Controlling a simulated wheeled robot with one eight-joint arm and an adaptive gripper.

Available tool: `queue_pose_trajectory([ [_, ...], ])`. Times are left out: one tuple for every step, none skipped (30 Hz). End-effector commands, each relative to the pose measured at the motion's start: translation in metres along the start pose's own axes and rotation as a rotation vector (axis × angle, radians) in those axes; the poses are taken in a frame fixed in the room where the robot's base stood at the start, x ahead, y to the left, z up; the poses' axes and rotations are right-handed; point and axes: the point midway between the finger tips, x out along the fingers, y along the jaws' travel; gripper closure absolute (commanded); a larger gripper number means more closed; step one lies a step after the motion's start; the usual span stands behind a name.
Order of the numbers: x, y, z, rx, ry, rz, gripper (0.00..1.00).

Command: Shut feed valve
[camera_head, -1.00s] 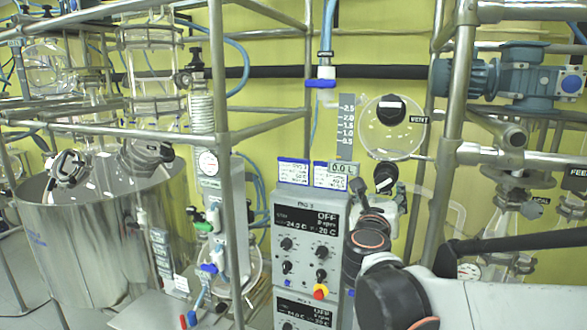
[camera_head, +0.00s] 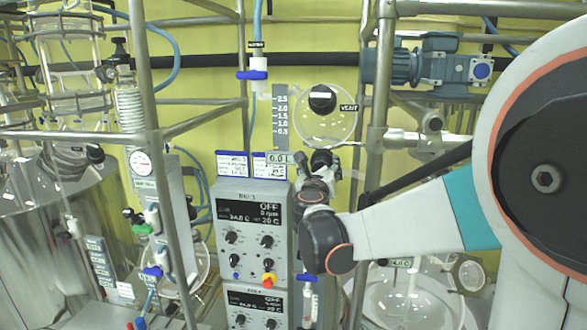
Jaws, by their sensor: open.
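No label reading FEED can be made out now, and my arm covers much of the right side. A white valve (camera_head: 252,75) with a blue handle set crosswise sits on a vertical tube at upper centre; the small tag above it is too small to read. A black knob (camera_head: 322,98) stands on a clear round flange labelled VENT. My gripper (camera_head: 322,160) is just below that flange, seen small from behind, open. A dark round knob there is overlapped by it, and I cannot tell whether they touch.
A control box (camera_head: 250,235) with displays reading OFF stands left of my wrist. A steel post (camera_head: 380,100) rises to the right of the flange. A blue motor (camera_head: 425,65) hangs at upper right. A glass vessel (camera_head: 410,300) sits below my arm.

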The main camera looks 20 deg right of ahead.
Motion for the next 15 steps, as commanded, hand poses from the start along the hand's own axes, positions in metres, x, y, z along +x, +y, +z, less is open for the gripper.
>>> queue_pose_trajectory([
  [-0.0002,0.0,-0.0001,0.0,0.0,0.0,0.39],
  [-0.0002,0.0,-0.0001,0.0,0.0,0.0,0.39],
  [-0.0002,0.0,0.0,0.0,0.0,0.0,0.41],
  [-0.0003,0.0,0.0,0.0,0.0,0.0,0.48],
  [-0.0003,0.0,0.0,0.0,0.0,0.0,0.55],
  [-0.0003,0.0,0.0,0.0,0.0,0.0,0.64],
  [-0.0004,0.0,0.0,0.0,0.0,0.0,0.71],
  [-0.0004,0.0,0.0,0.0,0.0,0.0,0.77],
  [-0.0004,0.0,0.0001,0.0,0.0,0.0,0.84],
  [-0.0004,0.0001,0.0001,0.0,0.0,0.0,0.84],
  [-0.0004,0.0001,0.0001,0.0,0.0,0.0,0.84],
  [-0.0004,0.0001,0.0001,0.0,0.0,0.0,0.84],
  [-0.0004,0.0001,0.0001,0.0,0.0,0.0,0.84],
  [-0.0004,0.0001,0.0001,0.001,0.0,0.0,0.84],
  [-0.0004,0.0001,0.0001,0.003,0.0,0.0,0.84],
])
